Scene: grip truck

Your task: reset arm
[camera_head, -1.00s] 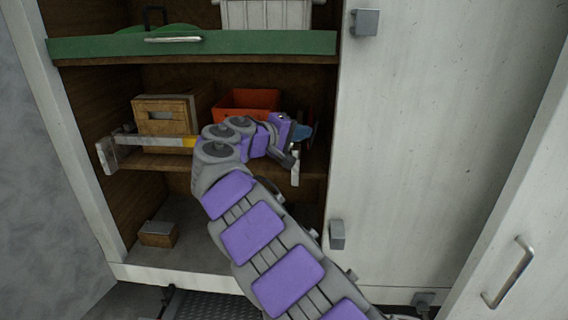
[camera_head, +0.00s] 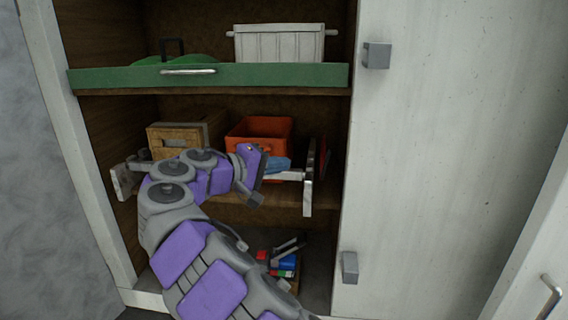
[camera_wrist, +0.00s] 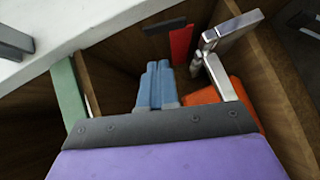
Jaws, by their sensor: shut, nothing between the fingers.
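My arm, purple and grey, reaches up from the bottom of the head view into the open cabinet. My gripper (camera_head: 280,163) is at the middle shelf, in front of the orange bin (camera_head: 262,130). Its blue fingers lie side by side in the wrist view (camera_wrist: 157,68), shut with nothing between them. The arm hides part of the middle and bottom shelves.
A wooden box (camera_head: 175,135) stands left of the bin. Above are a green drawer front (camera_head: 215,75) and white crate (camera_head: 278,45). Coloured items (camera_head: 283,262) lie below. The white door (camera_head: 440,150) is right.

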